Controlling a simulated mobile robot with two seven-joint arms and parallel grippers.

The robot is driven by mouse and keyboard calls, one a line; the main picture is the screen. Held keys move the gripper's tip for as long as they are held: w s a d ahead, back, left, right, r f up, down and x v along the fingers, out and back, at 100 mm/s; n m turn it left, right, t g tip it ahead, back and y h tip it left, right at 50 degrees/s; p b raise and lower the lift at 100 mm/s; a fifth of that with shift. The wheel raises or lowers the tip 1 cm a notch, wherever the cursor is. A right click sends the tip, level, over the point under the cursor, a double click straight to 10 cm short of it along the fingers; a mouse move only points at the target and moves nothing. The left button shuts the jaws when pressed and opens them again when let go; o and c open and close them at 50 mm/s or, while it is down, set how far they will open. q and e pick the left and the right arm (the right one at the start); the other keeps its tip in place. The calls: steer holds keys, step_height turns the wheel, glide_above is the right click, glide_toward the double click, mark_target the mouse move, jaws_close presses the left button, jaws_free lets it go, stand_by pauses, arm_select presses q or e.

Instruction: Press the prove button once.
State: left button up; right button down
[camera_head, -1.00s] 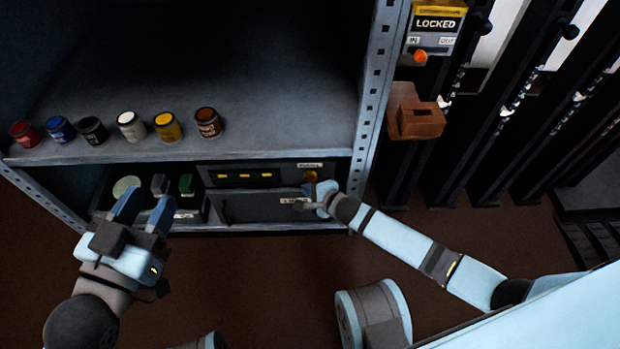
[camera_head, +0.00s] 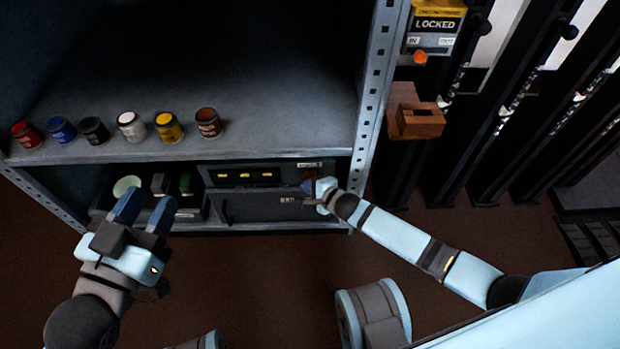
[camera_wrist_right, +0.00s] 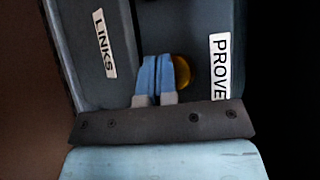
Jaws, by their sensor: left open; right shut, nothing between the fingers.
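The prove button is a round amber knob (camera_wrist_right: 182,70) next to the PROVE label (camera_wrist_right: 220,67) in the right wrist view. In the head view the PROVE label (camera_head: 310,165) shows at the panel's right end, and my right gripper (camera_head: 308,187) hides the button. My right gripper (camera_wrist_right: 156,58) is shut and empty. Its blue fingers overlap the button's left edge in the wrist view; I cannot tell whether they touch it. My left gripper (camera_head: 145,207) is open and empty in front of the lower shelf.
A grey door with a LINKS label (camera_wrist_right: 104,43) sits beside the button panel. Several paint cans (camera_head: 131,126) stand on the shelf above. A LOCKED sign box (camera_head: 435,27) and a wooden block (camera_head: 420,121) are right of the shelf post (camera_head: 370,100).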

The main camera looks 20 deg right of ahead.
steer(key=shift+w, duration=0.15)
stand_by(0.3)
steer(key=shift+s+a+p, duration=0.2)
steer(key=shift+s+p, duration=0.45)
steer(key=shift+s, duration=0.15)
steer(key=shift+s, duration=0.1)
